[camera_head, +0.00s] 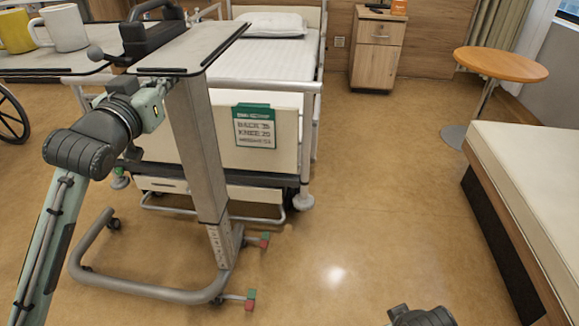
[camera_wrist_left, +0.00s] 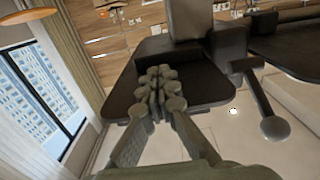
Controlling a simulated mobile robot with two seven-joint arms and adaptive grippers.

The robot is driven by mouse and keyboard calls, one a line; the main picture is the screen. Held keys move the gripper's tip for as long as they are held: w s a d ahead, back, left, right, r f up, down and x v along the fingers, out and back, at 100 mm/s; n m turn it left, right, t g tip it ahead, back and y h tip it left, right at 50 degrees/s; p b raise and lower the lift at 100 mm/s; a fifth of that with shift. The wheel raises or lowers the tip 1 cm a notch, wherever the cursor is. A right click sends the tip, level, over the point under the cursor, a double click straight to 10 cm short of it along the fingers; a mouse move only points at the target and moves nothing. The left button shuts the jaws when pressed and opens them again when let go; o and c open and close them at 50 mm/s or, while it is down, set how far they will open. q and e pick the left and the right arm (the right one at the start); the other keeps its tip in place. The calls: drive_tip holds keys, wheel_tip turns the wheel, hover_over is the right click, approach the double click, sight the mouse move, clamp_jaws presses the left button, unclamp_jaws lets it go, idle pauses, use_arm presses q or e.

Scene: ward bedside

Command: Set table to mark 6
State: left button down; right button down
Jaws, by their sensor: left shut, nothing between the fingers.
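The overbed table has a light top (camera_head: 190,48) with dark edges, on a grey column (camera_head: 193,150) above a U-shaped wheeled base (camera_head: 150,290). A scale with small markings (camera_head: 220,247) is low on the column; its numbers are too small to read. A lever with a ball end (camera_head: 95,53) shows by the tabletop, and in the left wrist view the lever (camera_wrist_left: 272,128) is beside the dark tabletop underside (camera_wrist_left: 118,92). My left gripper (camera_wrist_left: 160,80) is shut and empty, below that underside and apart from the lever. The head view hides its fingertips. My right gripper is out of view.
Two mugs, yellow (camera_head: 16,32) and white (camera_head: 64,27), stand on the tabletop's left part. A bed (camera_head: 265,60) with a sign (camera_head: 254,126) stands behind the column. A round table (camera_head: 500,64) and a couch (camera_head: 530,170) are at the right. The middle floor is clear.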

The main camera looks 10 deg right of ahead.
use_arm(q)
drive_tip(key=shift+r, duration=0.8)
drive_tip(key=shift+f, duration=0.3)
drive_tip(key=shift+f, duration=0.25)
drive_tip(key=shift+s+a+f, duration=0.1)
drive_tip(key=shift+s+f, duration=0.1)
drive_tip(key=shift+s, duration=0.15)
drive_tip(key=v, duration=0.8)
drive_tip(key=shift+s, duration=0.2)
